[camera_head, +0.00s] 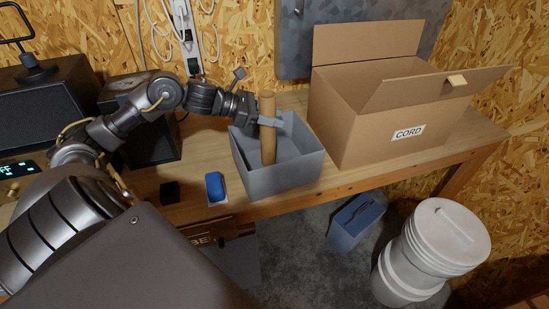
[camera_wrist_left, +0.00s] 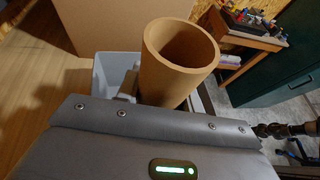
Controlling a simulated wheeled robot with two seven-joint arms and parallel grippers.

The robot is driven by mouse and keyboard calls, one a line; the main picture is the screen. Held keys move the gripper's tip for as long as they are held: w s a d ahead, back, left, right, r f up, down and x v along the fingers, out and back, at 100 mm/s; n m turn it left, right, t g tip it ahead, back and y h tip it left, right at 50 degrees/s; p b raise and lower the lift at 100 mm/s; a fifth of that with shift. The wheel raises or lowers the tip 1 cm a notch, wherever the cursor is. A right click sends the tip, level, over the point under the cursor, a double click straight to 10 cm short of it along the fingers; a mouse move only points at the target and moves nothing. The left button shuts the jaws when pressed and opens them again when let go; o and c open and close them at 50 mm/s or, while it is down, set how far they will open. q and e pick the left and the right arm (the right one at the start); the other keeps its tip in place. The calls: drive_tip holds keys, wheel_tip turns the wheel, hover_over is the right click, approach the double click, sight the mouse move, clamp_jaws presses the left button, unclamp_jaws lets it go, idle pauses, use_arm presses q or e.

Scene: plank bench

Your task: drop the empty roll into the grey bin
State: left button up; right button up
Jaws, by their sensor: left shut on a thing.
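The empty roll (camera_head: 269,145) is a brown cardboard tube, held upright. My left gripper (camera_head: 269,121) is shut on it, around its upper half. The grey bin (camera_head: 285,178) is an open box on the bench, and the roll's lower part shows over its opening, inside the rim outline. I cannot tell how far its lower end is from the bin floor. In the left wrist view the roll (camera_wrist_left: 178,62) shows its hollow open end, with part of the grey bin (camera_wrist_left: 108,80) behind it. My right gripper is not in view.
An open cardboard box (camera_head: 385,120) marked CORD stands right of the bin. A blue object (camera_head: 215,187) and a small black block (camera_head: 169,192) lie to the left. Dark speakers stand at the back left. A white bucket (camera_head: 430,250) and a blue box (camera_head: 356,222) are on the floor.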

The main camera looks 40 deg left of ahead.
use_arm(q)
drive_tip(key=o, duration=1.3)
drive_tip(key=b+v, duration=0.5)
drive_tip(key=v, duration=0.5)
drive_tip(key=shift+s+a, duration=0.25)
drive_tip(key=shift+a, duration=0.05)
drive_tip(key=shift+r, duration=0.1)
